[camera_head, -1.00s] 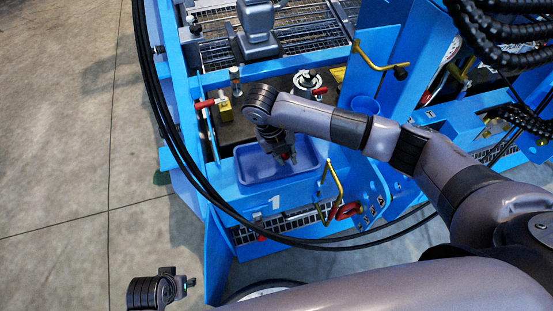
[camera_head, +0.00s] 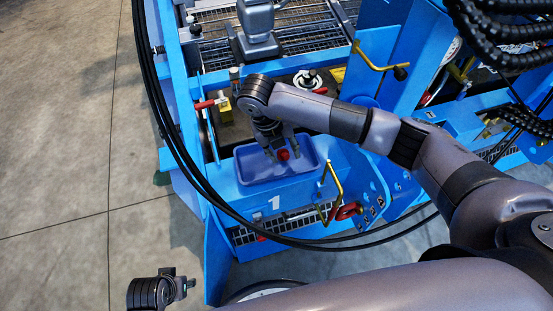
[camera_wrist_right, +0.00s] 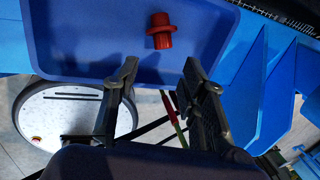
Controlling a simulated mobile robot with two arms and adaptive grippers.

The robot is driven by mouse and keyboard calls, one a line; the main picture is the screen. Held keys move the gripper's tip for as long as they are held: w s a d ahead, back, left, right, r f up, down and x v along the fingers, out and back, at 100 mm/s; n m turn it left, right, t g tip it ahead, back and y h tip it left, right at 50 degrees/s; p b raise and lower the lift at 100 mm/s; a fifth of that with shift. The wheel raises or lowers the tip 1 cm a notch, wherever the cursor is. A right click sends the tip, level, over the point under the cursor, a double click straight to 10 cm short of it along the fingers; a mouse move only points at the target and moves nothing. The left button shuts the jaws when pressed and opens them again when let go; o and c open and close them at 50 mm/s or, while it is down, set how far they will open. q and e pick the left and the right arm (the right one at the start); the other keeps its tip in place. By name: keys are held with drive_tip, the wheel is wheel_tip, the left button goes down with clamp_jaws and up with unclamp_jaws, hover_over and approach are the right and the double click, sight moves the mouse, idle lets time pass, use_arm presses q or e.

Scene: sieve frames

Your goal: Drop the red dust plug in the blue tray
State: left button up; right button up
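The red dust plug (camera_head: 283,154) shows over the floor of the blue tray (camera_head: 243,178) in the head view, just beyond my right gripper's fingertips. In the right wrist view the plug (camera_wrist_right: 160,31) is seen against the tray floor (camera_wrist_right: 90,35), past the fingertips and apart from both. I cannot tell whether it touches the floor. My right gripper (camera_head: 282,150) is open above the tray; its fingers are spread with nothing between them in the wrist view (camera_wrist_right: 163,85). My left gripper (camera_head: 183,283) is at the lower left of the head view, away from the tray; its opening is unclear.
The tray sits in a blue metal frame (camera_head: 222,240). A yellow bent handle (camera_head: 334,190) stands right of the tray. Red-handled parts (camera_head: 207,104) and a metal fitting (camera_head: 306,80) lie behind it. Black cables cross in front. Open floor (camera_head: 60,150) lies left.

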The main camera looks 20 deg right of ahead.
drive_tip(key=v, duration=0.9)
